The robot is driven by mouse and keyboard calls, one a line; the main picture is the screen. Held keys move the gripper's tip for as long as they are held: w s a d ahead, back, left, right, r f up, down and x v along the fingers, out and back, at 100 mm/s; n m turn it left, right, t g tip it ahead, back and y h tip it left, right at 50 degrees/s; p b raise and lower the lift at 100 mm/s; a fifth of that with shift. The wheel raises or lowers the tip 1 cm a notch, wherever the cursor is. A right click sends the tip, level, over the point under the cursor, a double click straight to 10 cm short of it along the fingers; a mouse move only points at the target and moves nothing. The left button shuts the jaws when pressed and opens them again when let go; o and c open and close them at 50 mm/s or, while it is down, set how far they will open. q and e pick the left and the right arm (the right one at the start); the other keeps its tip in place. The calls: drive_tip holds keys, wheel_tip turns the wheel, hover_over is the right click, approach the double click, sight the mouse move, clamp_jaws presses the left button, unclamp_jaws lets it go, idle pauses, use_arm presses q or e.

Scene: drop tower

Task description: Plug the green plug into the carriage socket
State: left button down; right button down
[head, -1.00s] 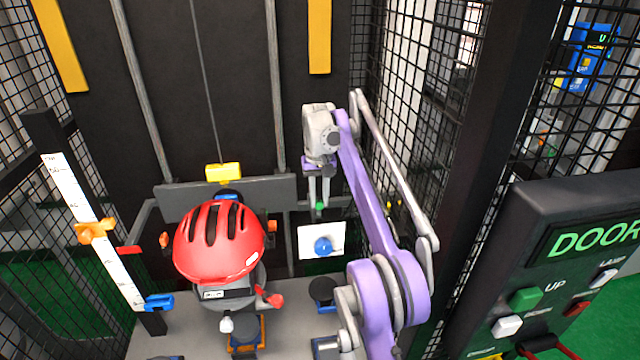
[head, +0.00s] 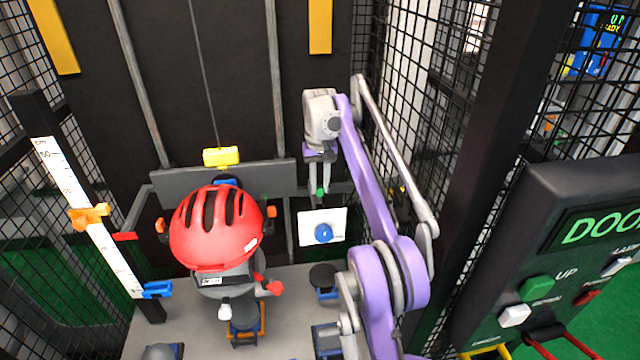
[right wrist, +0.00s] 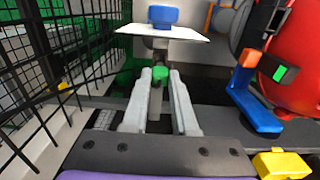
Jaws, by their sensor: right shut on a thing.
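My right gripper (head: 320,190) hangs pointing down inside the cage, in front of the dark back wall. It is shut on the small green plug (head: 320,192), which shows between its fingertips. The right wrist view shows the plug (right wrist: 159,74) at the finger ends. Just below the gripper in the head view is a white plate (head: 309,222) with a blue round part (head: 323,233). The plug looks apart from this plate. I cannot make out the socket's opening or tell whether this blue part is the socket. My left gripper is not in view.
A figure with a red helmet (head: 215,230) sits left of the gripper. A yellow block (head: 221,157) hangs on a cable above it. A white scale (head: 85,210) stands at the left. A door control panel (head: 575,270) is at the right, before black mesh.

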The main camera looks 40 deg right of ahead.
drive_tip(key=shift+s+f, duration=0.1)
drive_tip(key=shift+f, duration=0.2)
idle(0.4)
drive_tip(key=shift+f, duration=0.2)
drive_tip(key=shift+f+b, duration=0.85)
drive_tip(key=shift+f, duration=0.35)
drive_tip(key=shift+f, duration=0.2)
drive_tip(key=c, duration=0.6)
unclamp_jaws()
wheel_tip(320, 180, up, 11)
drive_tip(key=p, duration=0.4)
drive_tip(key=shift+f+p, duration=0.1)
drive_tip(key=shift+p, duration=0.2)
